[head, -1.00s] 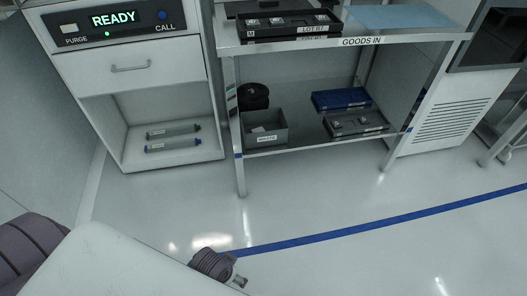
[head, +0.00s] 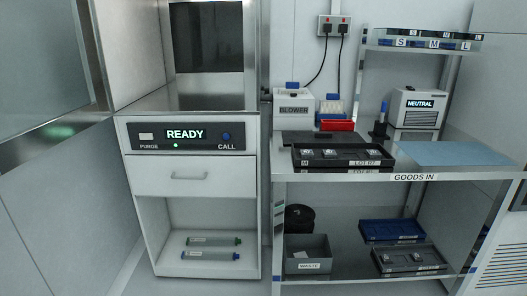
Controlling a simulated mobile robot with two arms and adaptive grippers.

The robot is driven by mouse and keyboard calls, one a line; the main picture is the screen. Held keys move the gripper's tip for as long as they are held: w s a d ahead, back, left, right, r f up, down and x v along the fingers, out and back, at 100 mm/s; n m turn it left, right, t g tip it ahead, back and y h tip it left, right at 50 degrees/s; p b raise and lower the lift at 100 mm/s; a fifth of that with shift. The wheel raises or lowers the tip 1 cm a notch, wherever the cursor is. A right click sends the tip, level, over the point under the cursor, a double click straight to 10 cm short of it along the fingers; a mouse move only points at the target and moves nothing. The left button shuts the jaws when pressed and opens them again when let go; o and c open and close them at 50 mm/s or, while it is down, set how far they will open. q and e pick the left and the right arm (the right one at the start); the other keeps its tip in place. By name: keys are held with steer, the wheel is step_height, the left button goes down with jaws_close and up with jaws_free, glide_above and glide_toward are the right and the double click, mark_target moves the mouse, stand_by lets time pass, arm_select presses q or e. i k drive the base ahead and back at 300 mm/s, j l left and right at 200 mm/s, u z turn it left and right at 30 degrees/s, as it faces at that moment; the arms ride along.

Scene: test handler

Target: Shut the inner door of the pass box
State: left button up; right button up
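The pass box (head: 190,105) stands at the left of the head view. Its chamber is open to the front, and a dark window (head: 208,37) shows in its back. What looks like the inner door (head: 42,65), a glass panel in a metal frame, stands swung open at the far left; its top and left parts are cut off by the picture edge. Below the chamber, the control panel (head: 185,135) reads READY with a green light. Neither of my grippers is in view.
A drawer (head: 190,176) and a shelf with two tubes (head: 211,248) are under the panel. Right of the pass box stands a GOODS IN table (head: 380,178) with trays, a blower box (head: 293,110) and a NEUTRAL unit (head: 418,108). A waste bin (head: 307,262) sits on its lower shelf.

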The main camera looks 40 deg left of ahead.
mark_target(16, 149)
steer(key=u, duration=1.55)
